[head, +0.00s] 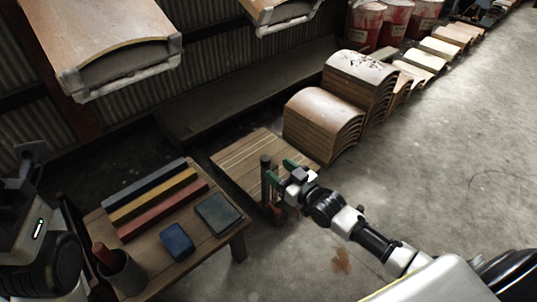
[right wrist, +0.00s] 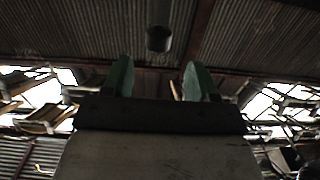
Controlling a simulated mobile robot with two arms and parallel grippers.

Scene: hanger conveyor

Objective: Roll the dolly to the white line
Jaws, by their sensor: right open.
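The dolly (head: 243,158) is a low, slatted wooden platform on the floor in the middle of the head view. A dark upright post (head: 266,168) stands at its near right side, apparently the dolly's handle. My right gripper (head: 282,178), with green fingers, is beside this post and open. In the right wrist view its two green fingers (right wrist: 156,80) are spread apart, and the round end of a dark post (right wrist: 159,38) shows beyond and between them, not gripped. I cannot make out the white line. My left gripper is out of view.
A wooden table (head: 190,262) at lower left holds coloured bars, a blue block, a dark green block and a cup. Stacks of curved boards (head: 322,120) stand behind the dolly. Hangers with boards (head: 110,45) hang above. Concrete floor (head: 450,150) is open on the right.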

